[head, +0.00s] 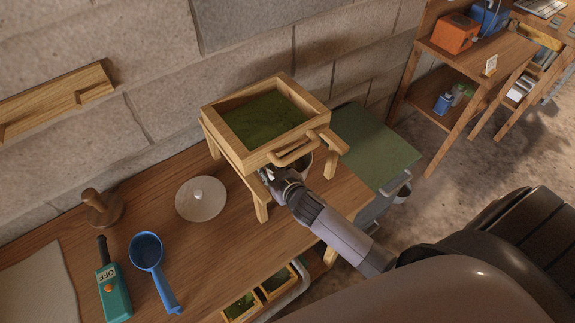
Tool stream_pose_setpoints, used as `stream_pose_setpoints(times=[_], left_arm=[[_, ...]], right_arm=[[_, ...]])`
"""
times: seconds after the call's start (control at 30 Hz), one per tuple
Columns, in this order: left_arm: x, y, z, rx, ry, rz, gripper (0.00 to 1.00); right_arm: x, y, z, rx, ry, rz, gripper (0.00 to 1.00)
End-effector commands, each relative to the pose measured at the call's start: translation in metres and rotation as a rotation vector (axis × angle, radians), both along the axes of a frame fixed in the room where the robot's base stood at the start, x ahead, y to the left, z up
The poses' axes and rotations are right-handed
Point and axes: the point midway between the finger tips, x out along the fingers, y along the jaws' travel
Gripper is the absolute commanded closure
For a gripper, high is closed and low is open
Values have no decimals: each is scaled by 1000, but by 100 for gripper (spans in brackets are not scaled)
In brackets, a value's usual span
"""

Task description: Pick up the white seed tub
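My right gripper (268,176) reaches in from the right, at the front of a wooden stand. Its fingertips are under the stand's tray and mostly hidden, so I cannot tell whether they are open or shut. Part of a pale rounded thing (305,163) shows under the tray, just behind the gripper; it may be the white seed tub, but most of it is hidden. I cannot tell whether the gripper touches it. My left gripper is not in view.
The wooden stand (237,150) holds a tray of green herbs over the bench. A white round lid (205,207), a blue scoop (147,250), a teal device (114,297) and a wooden knobbed piece (103,209) lie left. A green-topped cabinet (375,145) stands right.

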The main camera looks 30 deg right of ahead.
Motion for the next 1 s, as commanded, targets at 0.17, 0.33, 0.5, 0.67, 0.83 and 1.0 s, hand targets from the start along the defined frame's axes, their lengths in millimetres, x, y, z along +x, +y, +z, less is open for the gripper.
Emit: stream_pose_setpoints(times=[0.17,0.33,0.5,0.67,0.83,1.0], left_arm=[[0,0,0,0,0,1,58],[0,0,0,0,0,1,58],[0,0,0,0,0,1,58],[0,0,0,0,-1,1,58],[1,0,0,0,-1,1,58],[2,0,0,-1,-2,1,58]], right_arm=[[0,0,0,0,0,0,75],[0,0,0,0,0,0,86],[0,0,0,0,0,0,98],[0,0,0,0,0,0,100],[0,0,0,0,-1,0,100],[0,0,0,-1,-1,1,100]])
